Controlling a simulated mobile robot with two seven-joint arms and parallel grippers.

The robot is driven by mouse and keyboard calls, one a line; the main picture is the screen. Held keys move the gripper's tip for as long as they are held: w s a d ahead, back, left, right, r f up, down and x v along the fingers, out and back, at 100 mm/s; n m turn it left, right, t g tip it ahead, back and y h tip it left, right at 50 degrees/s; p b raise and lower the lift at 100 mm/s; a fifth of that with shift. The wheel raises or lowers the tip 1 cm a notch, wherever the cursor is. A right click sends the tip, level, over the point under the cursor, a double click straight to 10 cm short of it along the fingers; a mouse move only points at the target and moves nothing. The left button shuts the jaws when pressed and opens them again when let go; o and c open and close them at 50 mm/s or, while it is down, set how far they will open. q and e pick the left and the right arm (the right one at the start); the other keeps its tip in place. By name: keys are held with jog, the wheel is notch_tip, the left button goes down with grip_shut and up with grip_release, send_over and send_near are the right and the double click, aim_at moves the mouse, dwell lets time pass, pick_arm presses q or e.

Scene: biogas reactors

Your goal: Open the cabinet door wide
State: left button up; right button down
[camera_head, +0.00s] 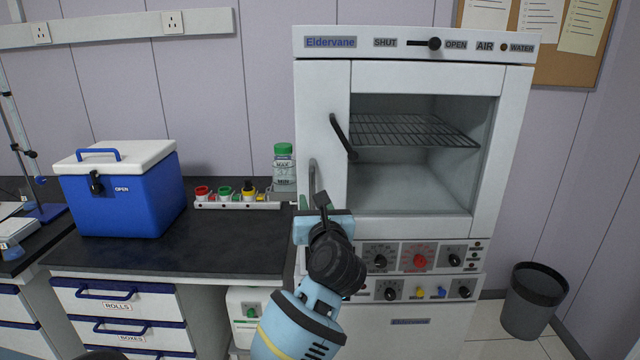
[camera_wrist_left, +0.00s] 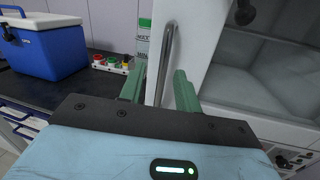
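A rack shows inside behind the window. A grey vertical bar handle (camera_head: 312,176) sits at the door's left side; a dark lever (camera_head: 343,137) is beside the window. My left gripper (camera_head: 318,203) is just in front of the grey handle's lower part. In the left wrist view, the green fingers of my left gripper (camera_wrist_left: 160,88) are apart, with the handle (camera_wrist_left: 168,55) showing between them. Whether they touch it is unclear. My right gripper is not in view.
A blue cooler box (camera_head: 122,200) with a white lid stands on the dark counter (camera_head: 220,240), left of the cabinet. A green-capped bottle (camera_head: 284,168) and a rack of coloured caps (camera_head: 238,204) are close to the handle. A dark bin (camera_head: 533,305) stands on the floor at the right.

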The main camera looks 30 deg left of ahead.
aim_at(313, 185)
pick_arm(q)
jog(key=shift+n+h, duration=0.4)
jog(key=shift+n, duration=0.1)
jog(key=shift+w+d+r+x, duration=0.1)
jog(key=shift+x, duration=1.3)
jog(key=shift+w+d+r+x, duration=0.1)
jog(key=shift+x, duration=1.3)
jog(key=shift+d+r+x, duration=0.1)
jog(key=shift+x, duration=1.3)
grip_shut()
